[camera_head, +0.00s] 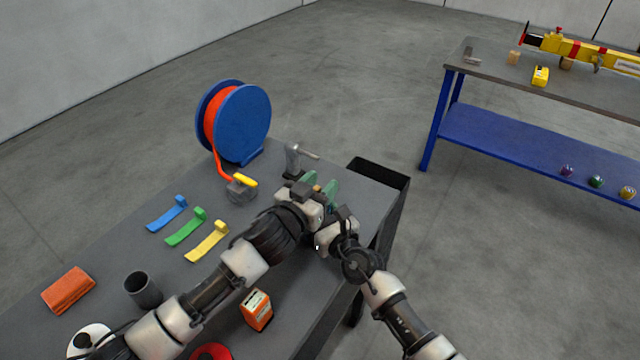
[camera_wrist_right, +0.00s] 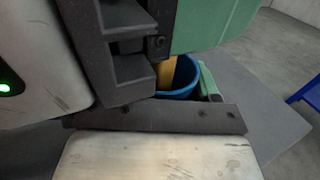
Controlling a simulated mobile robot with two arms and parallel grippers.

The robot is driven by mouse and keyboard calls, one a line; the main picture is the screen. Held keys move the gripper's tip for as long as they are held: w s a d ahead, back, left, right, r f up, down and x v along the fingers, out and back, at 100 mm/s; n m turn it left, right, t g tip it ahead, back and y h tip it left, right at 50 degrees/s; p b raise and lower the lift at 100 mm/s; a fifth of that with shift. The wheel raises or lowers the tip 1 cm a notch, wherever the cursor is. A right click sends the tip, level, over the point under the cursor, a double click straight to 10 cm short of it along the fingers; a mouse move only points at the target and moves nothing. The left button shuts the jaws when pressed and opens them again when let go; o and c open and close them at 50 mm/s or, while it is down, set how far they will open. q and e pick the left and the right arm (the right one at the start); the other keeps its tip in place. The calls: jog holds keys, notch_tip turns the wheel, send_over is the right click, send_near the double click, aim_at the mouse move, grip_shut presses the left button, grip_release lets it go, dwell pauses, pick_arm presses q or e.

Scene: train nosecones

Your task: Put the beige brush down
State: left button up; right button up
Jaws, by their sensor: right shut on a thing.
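The beige brush (camera_wrist_right: 166,72) shows only as a small beige strip in the right wrist view, beside a dark finger mount and in front of a round blue-rimmed thing (camera_wrist_right: 180,92). My right gripper is shut on it; the grip itself is mostly hidden. In the head view my left gripper (camera_head: 319,187) is over the right end of the grey table. Green finger parts show there, but the hands overlap and I cannot tell whether the left one is open. The right hand (camera_head: 336,232) is close beside it, its fingertips hidden.
On the table (camera_head: 200,285) are a blue hose reel (camera_head: 243,125), a grey clamp-like tool (camera_head: 293,160), blue, green and yellow strips, an orange block (camera_head: 68,290) and a dark cup (camera_head: 143,290). A black bin (camera_head: 385,173) adjoins its right end. A blue-framed bench (camera_head: 500,135) stands far right.

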pick_arm(q)
jog(key=shift+r, duration=0.1)
jog(key=shift+s+a, duration=0.15)
jog(key=v, duration=0.7)
pick_arm(e)
jog(key=o, duration=1)
